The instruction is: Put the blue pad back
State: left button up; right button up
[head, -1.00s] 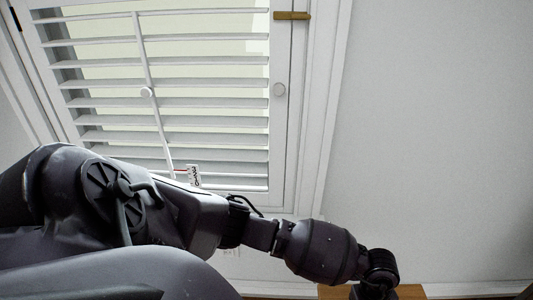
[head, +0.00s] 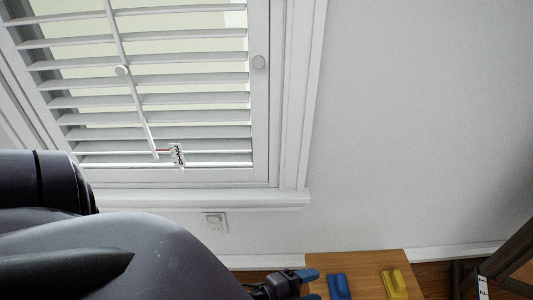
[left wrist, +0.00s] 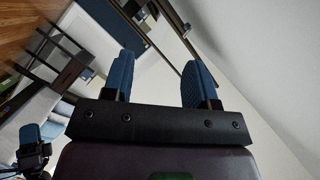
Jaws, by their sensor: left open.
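The blue pad (head: 339,287) lies on a wooden surface (head: 368,262) at the bottom edge of the head view. It is a small blue piece with a raised part.
A yellow piece (head: 394,284) of similar shape lies right of the blue pad, with a bare gap between. A window with white shutters (head: 165,90) is on the wall behind. A dark frame with a white label (head: 483,288) stands at the lower right.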

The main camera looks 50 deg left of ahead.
pick_arm(q)
jog(key=s+a+f+n+g+y, duration=0.4)
jog(key=s+a+n, duration=0.4)
jog(key=s+n, duration=0.3)
jog(key=shift+s+a+f+n+g, duration=0.4)
jog(key=shift+f+n+g, duration=0.2)
jog(key=shift+g, duration=0.1)
